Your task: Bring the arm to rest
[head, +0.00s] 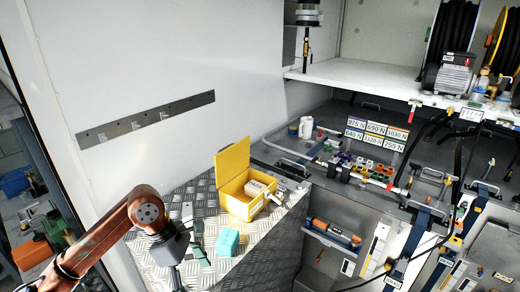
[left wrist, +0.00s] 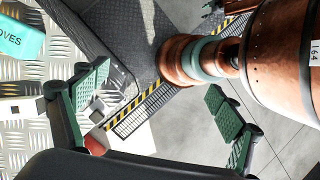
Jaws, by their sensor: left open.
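My left arm, copper with a dark wrist, comes in from the left in the head view. Its gripper (head: 188,264) is over the front left of a metal tread-plate surface (head: 262,238), left of a teal box. In the left wrist view the green-padded fingers of the left gripper (left wrist: 160,112) stand wide apart. Nothing is between them but a view of the floor and edges farther below.
The teal box (head: 228,242) shows lettering ending "OVES" in the left wrist view (left wrist: 20,38). A yellow box (head: 238,206) with its lid open stands behind it, holding a pale item. A white wall (head: 110,70) rises behind. Strapped equipment (head: 365,165) fills the right.

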